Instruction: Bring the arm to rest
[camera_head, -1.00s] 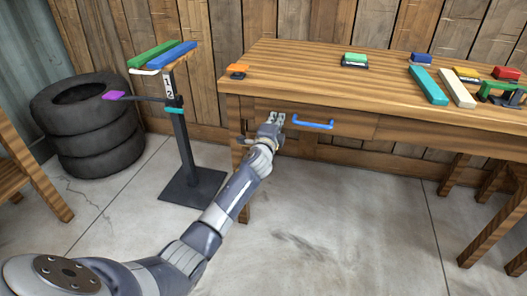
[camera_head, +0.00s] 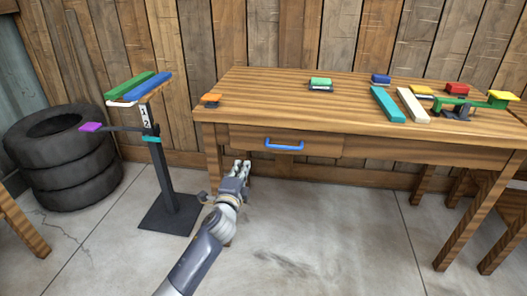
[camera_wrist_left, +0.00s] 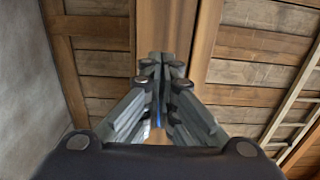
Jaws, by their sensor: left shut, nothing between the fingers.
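My left arm comes in from the bottom of the head view. Its gripper (camera_head: 242,168) is shut and empty, in front of the wooden table's left part and below the drawer. The gripper's closed fingers also show in the left wrist view (camera_wrist_left: 160,95), with wood planks behind them and a thin bit of blue between them. The drawer (camera_head: 325,147) has a blue handle (camera_head: 284,146) and looks shut. The gripper is left of and below the handle, apart from it. My right gripper is not in view.
The table (camera_head: 290,105) bears an orange block (camera_head: 211,99), a green-topped block (camera_head: 320,83), a teal bar (camera_head: 387,105) and other coloured pieces. A dark stand (camera_head: 165,170) with coloured bars is at left, beside stacked tyres (camera_head: 65,165). The floor (camera_head: 330,235) in front is clear.

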